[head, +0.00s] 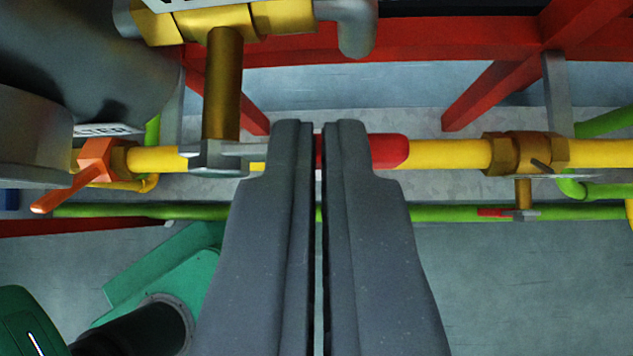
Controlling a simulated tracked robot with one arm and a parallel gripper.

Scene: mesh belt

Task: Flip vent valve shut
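A valve with a brass stem (223,85) hangs down from a brass body (225,20) at the upper left of centre. Its grey lever hub (212,157) leads right to a red lever grip (390,151), which lies level along the yellow pipe. My gripper (318,130) points at this lever, its fingers nearly together with a narrow slit between them. The fingertips cover the middle of the lever. Red shows through the slit, and the fingers do not visibly clasp the lever. I cannot tell whether they touch it. No label names the vent valve.
An orange-handled valve (97,165) is at left, below a grey tank (85,60). A brass valve (525,152) with a small red lever (495,212) is at right. Red beams (450,50) cross behind. A green pipe (450,214) runs below the yellow pipe (450,153).

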